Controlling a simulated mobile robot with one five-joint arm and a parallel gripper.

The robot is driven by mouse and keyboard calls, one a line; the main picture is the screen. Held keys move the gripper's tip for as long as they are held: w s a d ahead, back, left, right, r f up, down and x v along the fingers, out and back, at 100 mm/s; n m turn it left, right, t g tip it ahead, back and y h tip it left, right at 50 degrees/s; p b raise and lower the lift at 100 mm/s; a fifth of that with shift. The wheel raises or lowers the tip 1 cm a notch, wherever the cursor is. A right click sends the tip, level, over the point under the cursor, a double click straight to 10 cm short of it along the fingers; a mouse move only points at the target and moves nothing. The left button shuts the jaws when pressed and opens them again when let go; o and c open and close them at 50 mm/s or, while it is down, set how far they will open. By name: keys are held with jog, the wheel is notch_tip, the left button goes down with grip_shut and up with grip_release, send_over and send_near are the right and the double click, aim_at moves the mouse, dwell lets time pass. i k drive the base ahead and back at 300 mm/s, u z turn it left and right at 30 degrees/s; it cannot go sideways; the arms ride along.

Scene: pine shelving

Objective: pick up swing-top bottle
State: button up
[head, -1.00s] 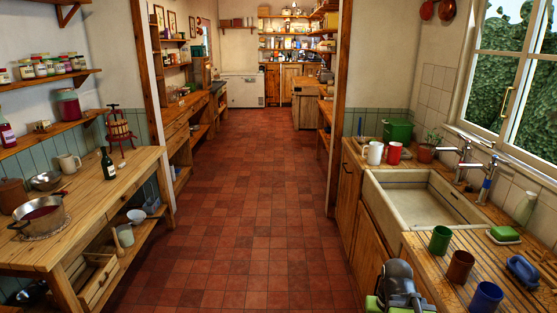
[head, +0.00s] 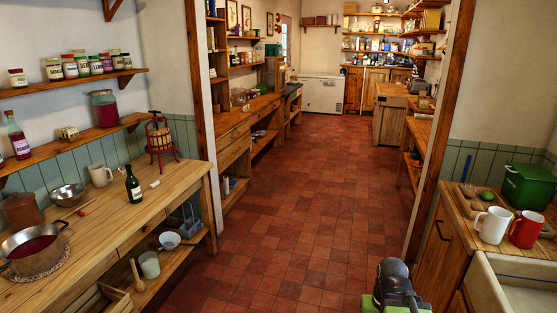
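A dark green bottle (head: 133,184) with a pale label stands upright on the left wooden table (head: 165,192). A clear bottle with red contents and a label (head: 17,137) stands on the lower wall shelf at the far left. I cannot tell from here which of the two has a swing-top. Part of my arm, dark grey and green, shows at the bottom right of centre, far from both bottles. My gripper's fingers cannot be seen.
The tiled floor (head: 280,220) is clear. A counter with mugs (head: 493,225) and a sink (head: 510,285) bound the right.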

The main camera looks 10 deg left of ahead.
aim_at(132, 186)
jog(key=u, duration=0.65)
jog(key=i, duration=1.85)
jog(key=u, duration=1.55)
jog(key=i, duration=1.25)
jog(key=u, duration=0.75)
